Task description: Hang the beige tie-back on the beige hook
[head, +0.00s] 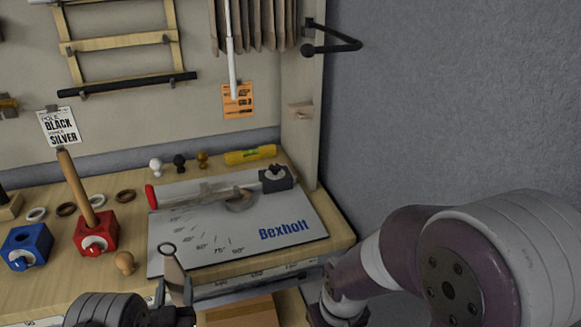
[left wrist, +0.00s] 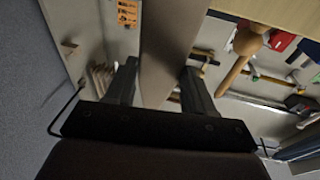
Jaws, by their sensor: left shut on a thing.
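The beige tie-back (head: 176,277) is a flat strip with a dark ring at its upper end, standing up from my left gripper (head: 178,309) at the bottom of the head view. In the left wrist view the strip (left wrist: 167,45) runs between the two fingers of my left gripper (left wrist: 160,88), which is shut on it. The beige hook (head: 300,112) is a small wooden peg on the pale side panel, up and to the right of the gripper, well apart from the tie-back. It also shows in the left wrist view (left wrist: 69,47). My right arm shows, but its gripper is out of sight.
A black hook (head: 332,47) sticks out above the beige hook. The white Bexholt board (head: 290,215) lies on the table, with a yellow level (head: 250,155) behind it. Red (head: 95,234) and blue (head: 27,247) blocks stand left. Space before the side panel is open.

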